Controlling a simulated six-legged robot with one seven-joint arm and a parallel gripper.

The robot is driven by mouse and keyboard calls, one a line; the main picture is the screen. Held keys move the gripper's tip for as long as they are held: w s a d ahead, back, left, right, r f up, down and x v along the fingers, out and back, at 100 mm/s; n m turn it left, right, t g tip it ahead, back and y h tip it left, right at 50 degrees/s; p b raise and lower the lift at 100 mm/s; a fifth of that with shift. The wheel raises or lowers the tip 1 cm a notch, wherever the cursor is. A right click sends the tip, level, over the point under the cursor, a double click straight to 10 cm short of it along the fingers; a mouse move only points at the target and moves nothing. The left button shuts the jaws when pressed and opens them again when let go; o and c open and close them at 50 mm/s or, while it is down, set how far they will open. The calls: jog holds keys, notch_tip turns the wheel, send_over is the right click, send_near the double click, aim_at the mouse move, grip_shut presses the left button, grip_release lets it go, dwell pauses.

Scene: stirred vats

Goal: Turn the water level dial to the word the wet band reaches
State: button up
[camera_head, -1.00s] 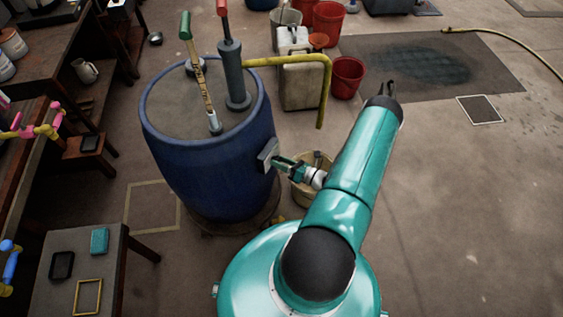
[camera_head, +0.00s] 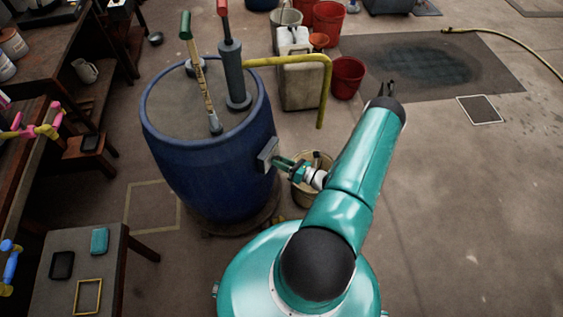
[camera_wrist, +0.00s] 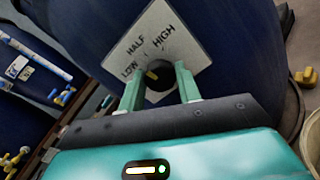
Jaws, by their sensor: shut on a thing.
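The water level dial is a black knob (camera_wrist: 159,77) with a yellow mark, on a pale plate (camera_wrist: 150,50) lettered LOW, HALF and HIGH. The yellow mark lies on the knob's left side, towards LOW. The plate is on the side of the blue drum (camera_head: 205,165). My gripper (camera_wrist: 159,88) is shut on the knob, one finger on each side; it also shows at the drum in the head view (camera_head: 279,162). A dipstick (camera_head: 203,85) with a green handle and dark markings leans across the drum top. Its wet band and words are too small to read.
A yellow pipe (camera_head: 300,62) arches from the drum top. A tan bucket (camera_head: 308,190) stands just behind my gripper. A pale canister (camera_head: 300,82) and red bucket (camera_head: 347,76) stand beyond. A low table (camera_head: 108,285) is at lower left.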

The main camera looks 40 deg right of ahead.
jog(key=n, duration=0.8)
jog(key=shift+n, duration=0.3)
dwell(0.4)
jog(key=o, duration=1)
jog(key=shift+c, duration=0.2)
jog(key=shift+s, duration=0.15)
jog(key=v, duration=1.3)
jog(key=shift+s, duration=0.3)
jog(key=shift+r, duration=0.1)
